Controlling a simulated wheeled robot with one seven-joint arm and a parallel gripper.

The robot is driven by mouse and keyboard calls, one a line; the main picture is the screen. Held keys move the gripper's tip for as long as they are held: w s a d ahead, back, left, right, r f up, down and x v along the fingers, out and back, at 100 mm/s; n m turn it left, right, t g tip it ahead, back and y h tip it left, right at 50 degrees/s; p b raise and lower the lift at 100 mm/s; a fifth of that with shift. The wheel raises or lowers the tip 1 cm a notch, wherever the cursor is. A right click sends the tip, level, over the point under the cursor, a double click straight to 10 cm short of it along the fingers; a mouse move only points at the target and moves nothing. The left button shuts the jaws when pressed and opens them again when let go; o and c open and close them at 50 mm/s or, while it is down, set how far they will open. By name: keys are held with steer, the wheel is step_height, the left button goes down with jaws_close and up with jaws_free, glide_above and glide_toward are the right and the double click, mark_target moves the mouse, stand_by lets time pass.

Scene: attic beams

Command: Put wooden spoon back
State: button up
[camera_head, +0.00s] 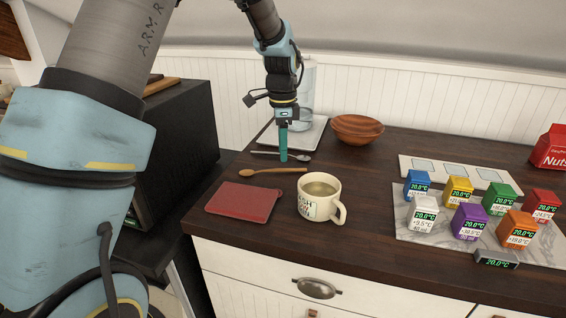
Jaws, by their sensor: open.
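The wooden spoon (275,171) lies flat on the dark wood counter (365,215). Its bowl end points left and its handle points right, just behind the mug. My gripper (283,157) points straight down behind the wooden spoon, at the metal spoon (262,153). It is open, seen edge-on, so its teal fingers overlap in the picture. The wooden spoon lies apart from the fingers, in front of them. I cannot tell whether the fingertips touch the counter or the metal spoon.
A cream mug (318,203) with liquid and a red mat (243,202) stand in front. A clear glass vessel (307,90), a pale board (306,138) and a wooden bowl (357,128) are behind. Several coloured cubes (470,220) occupy the right. Bare counter lies between mug and cubes.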

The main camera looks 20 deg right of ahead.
step_height(320, 180, up, 8)
steer(key=b, duration=0.1)
steer(key=shift+f, duration=0.15)
steer(key=s+a+f+n, duration=0.2)
steer(key=a+n, duration=0.5)
steer(key=a, duration=0.4)
steer(key=s+a+f+n+t, duration=0.1)
steer(key=s+a+n, duration=0.3)
steer(key=a, duration=0.7)
steer(key=s+a+f+n, duration=0.4)
steer(key=a+n, duration=0.5)
steer(key=a, duration=0.2)
steer(key=shift+a+n+t, duration=0.3)
steer(key=shift+a, duration=0.05)
